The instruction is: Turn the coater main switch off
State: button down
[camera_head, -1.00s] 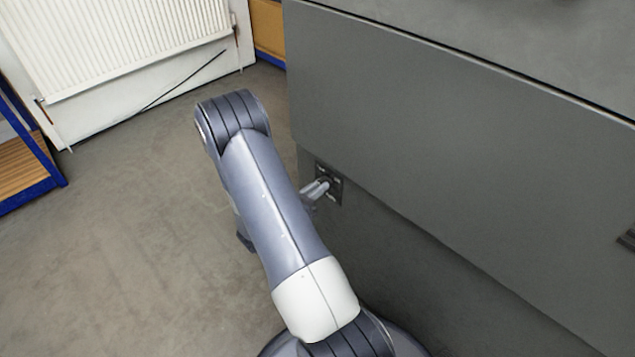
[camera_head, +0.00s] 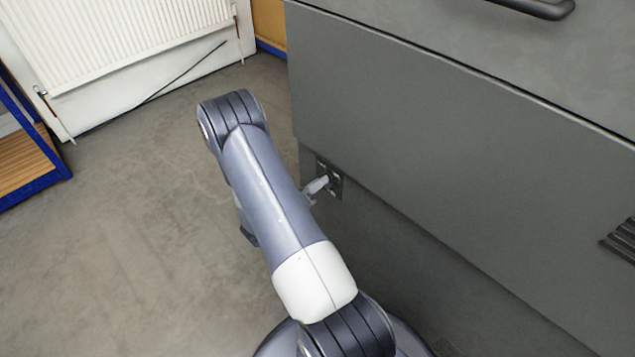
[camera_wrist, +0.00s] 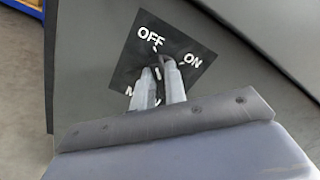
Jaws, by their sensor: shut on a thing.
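The coater main switch sits on a small black plate (camera_wrist: 190,72) on the machine's grey side panel. The wrist view shows OFF at the plate's upper left, ON at its right and a partly hidden label at the lower left. My gripper (camera_wrist: 160,72) is at the plate, its two pale fingers closed on the dark switch knob (camera_wrist: 161,60). The fingers cover most of the knob, so I cannot tell exactly where it points. In the head view the plate (camera_head: 335,185) is small, under the panel's lower edge, with my gripper (camera_head: 318,186) against it.
The grey coater (camera_head: 430,130) fills the right side, with a dark handle (camera_head: 540,8) on top and a vent (camera_head: 622,240) at right. A white radiator (camera_head: 110,45) and a blue-framed shelf (camera_head: 30,150) stand at left. The floor (camera_head: 150,240) left of my arm is clear.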

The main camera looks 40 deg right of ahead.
dwell(0.3)
jog(key=c, duration=1.4)
grip_release()
jog(key=shift+c, duration=0.2)
jog(key=shift+a, duration=0.15)
jog(key=a+p, duration=0.1)
jog(key=a, duration=0.9)
jog(key=shift+s+a, duration=0.3)
jog(key=shift+s, duration=0.15)
jog(key=shift+d, duration=0.1)
jog(key=d+b, duration=0.1)
jog(key=d, duration=0.9)
jog(key=shift+w+d, duration=0.35)
jog(key=shift+w, duration=0.1)
